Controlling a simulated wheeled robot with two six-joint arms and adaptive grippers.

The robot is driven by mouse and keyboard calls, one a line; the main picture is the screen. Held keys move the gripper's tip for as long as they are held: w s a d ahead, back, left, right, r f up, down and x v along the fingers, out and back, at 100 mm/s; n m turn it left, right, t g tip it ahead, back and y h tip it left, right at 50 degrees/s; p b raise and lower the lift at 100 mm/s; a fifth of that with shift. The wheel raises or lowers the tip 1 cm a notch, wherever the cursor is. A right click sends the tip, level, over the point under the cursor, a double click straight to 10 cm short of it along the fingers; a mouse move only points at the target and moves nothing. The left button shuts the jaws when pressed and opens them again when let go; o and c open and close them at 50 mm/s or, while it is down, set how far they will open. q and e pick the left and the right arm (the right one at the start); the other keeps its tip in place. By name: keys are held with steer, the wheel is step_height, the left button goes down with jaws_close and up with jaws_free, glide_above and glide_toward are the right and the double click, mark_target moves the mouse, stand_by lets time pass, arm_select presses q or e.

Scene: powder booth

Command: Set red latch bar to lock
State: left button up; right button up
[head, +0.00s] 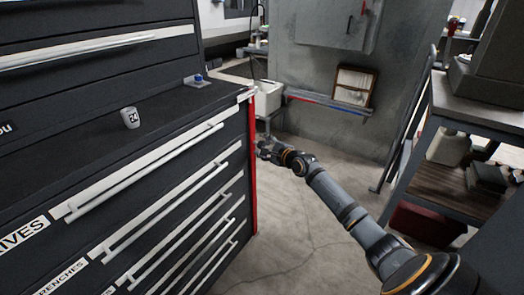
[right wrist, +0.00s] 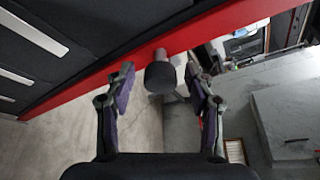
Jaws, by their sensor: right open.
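The red latch bar (head: 253,185) runs upright along the right front edge of the dark drawer cabinet (head: 80,140). In the right wrist view the red bar (right wrist: 85,78) crosses diagonally, with a dark round knob (right wrist: 161,77) on a pale stem standing out from it. My right gripper (head: 262,148) is beside the bar in the head view, its arm reaching in from the lower right. In the wrist view my right gripper (right wrist: 160,82) is open, with one finger on each side of the knob and gaps visible. My left gripper is not in view.
A shelf unit (head: 470,118) stands at the right. The floor (head: 300,240) between is clear. A grey wall cabinet (head: 338,22) is behind.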

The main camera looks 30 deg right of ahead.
steer(key=shift+w, duration=0.25)
jaws_close()
stand_by(0.3)
